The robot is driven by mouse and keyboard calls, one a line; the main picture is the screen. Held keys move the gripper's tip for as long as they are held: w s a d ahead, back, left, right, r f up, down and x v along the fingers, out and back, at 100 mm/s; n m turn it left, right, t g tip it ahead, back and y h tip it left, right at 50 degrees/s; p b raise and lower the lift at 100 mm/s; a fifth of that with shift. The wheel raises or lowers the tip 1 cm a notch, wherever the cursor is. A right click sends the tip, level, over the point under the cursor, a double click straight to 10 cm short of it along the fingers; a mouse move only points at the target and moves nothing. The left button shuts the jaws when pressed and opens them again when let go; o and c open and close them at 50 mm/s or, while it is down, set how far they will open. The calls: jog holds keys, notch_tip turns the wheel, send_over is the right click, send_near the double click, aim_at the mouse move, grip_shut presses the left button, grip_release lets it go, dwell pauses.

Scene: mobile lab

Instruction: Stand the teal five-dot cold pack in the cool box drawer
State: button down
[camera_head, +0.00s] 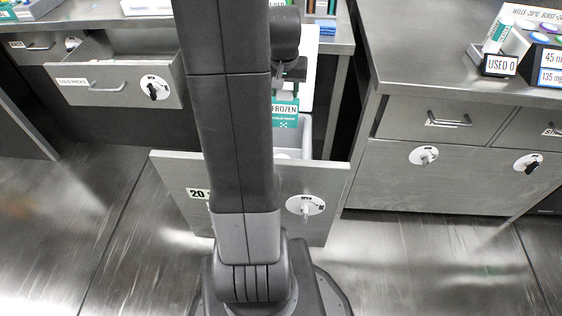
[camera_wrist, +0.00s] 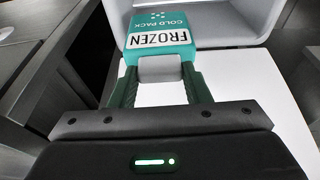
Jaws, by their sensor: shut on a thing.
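The teal cold pack (camera_wrist: 160,42) is held in my gripper (camera_wrist: 160,88). Its label reads FROZEN and COLD PACK, and a cluster of white dots shows at its far edge. The green fingers close on the pack's pale near end. In the head view the pack (camera_head: 285,113) hangs upright above the open lower drawer (camera_head: 333,180). The drawer has a pale liner, partly hidden behind my arm. In the wrist view a white box-like interior (camera_wrist: 215,22) lies beyond the pack. I cannot tell whether the pack touches the liner.
A drawer labelled COLD PACKS (camera_head: 108,85) stands open at the upper left. A right-hand cabinet (camera_head: 440,165) has closed drawers, with a USED sign (camera_head: 500,65) and a rack of coloured caps on top. The metal floor in front is clear.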

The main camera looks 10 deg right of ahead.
aim_at(284, 114)
notch_tip(284, 114, down, 18)
jog(key=b, duration=0.5)
jog(key=shift+r, duration=0.1)
jog(key=shift+f, duration=0.2)
jog(key=c, duration=0.8)
grip_release()
jog(key=shift+o, duration=0.2)
jog(key=shift+r, duration=0.1)
jog(key=p+v, duration=0.3)
jog(key=v, duration=0.9)
jog(key=shift+r, duration=0.1)
